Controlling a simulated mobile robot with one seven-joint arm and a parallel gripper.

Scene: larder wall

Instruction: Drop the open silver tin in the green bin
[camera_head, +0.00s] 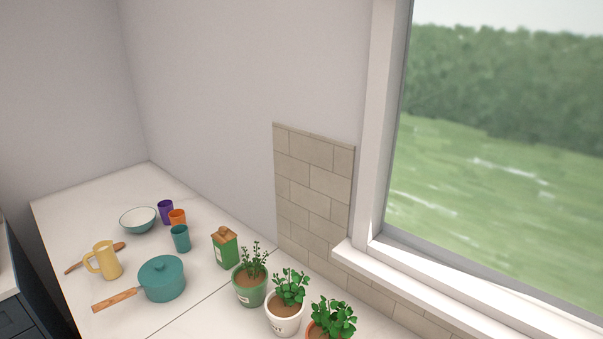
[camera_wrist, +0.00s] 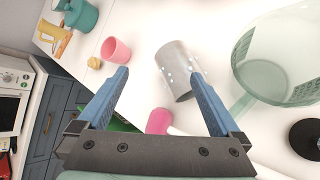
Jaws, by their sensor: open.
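The silver tin (camera_wrist: 174,62) is a grey cylinder with pale spots on its side, on the white counter in the wrist view. My gripper (camera_wrist: 157,68) is open and empty, with two blue fingers. The tin is beyond the fingers, right of their middle, and the right fingertip overlaps its edge in the picture. I cannot tell whether they touch. A green patch (camera_wrist: 120,125) shows low behind the left finger, below the counter edge; it may be the green bin, mostly hidden. The head view shows neither the tin nor my gripper.
A pink cup (camera_wrist: 116,50) and a pink object (camera_wrist: 159,120) are near the tin. A large pale green mesh-sided vessel (camera_wrist: 285,55) and a black round object (camera_wrist: 306,138) are at right. A microwave (camera_wrist: 14,95) is at left. A teal pot (camera_head: 162,279) and potted plants (camera_head: 285,303) crowd the counter.

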